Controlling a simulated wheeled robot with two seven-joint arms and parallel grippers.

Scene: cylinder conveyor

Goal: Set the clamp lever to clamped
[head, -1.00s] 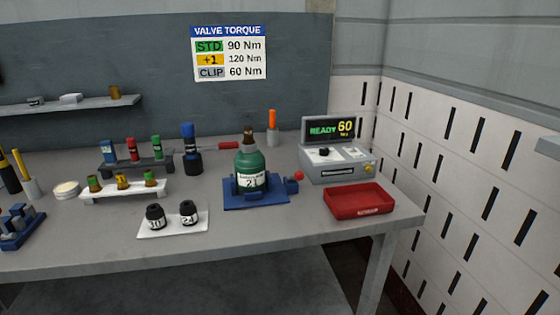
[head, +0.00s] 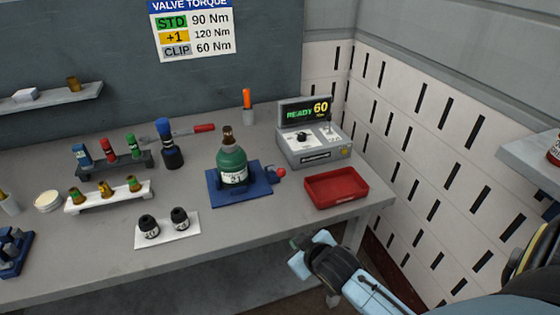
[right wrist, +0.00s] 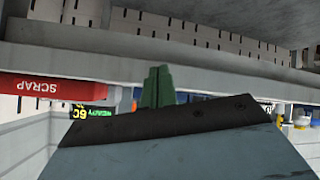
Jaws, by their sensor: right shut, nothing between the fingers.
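The clamp lever is on the right side of a blue clamp base (head: 213,197) and ends in a red knob (head: 281,174). A green bottle-shaped cylinder (head: 232,160) labelled 21 stands upright in the base. My right gripper (head: 297,243) is in front of the table's front edge, below and apart from the lever. Its green fingertips (right wrist: 157,87) are together with nothing between them. My left gripper is not in view.
A red tray (head: 337,203) lies right of the clamp; its SCRAP label shows upside down in the right wrist view (right wrist: 52,87). Behind it a control box (head: 314,149) reads READY 60. A white mat (head: 167,238) with two dark caps lies front left.

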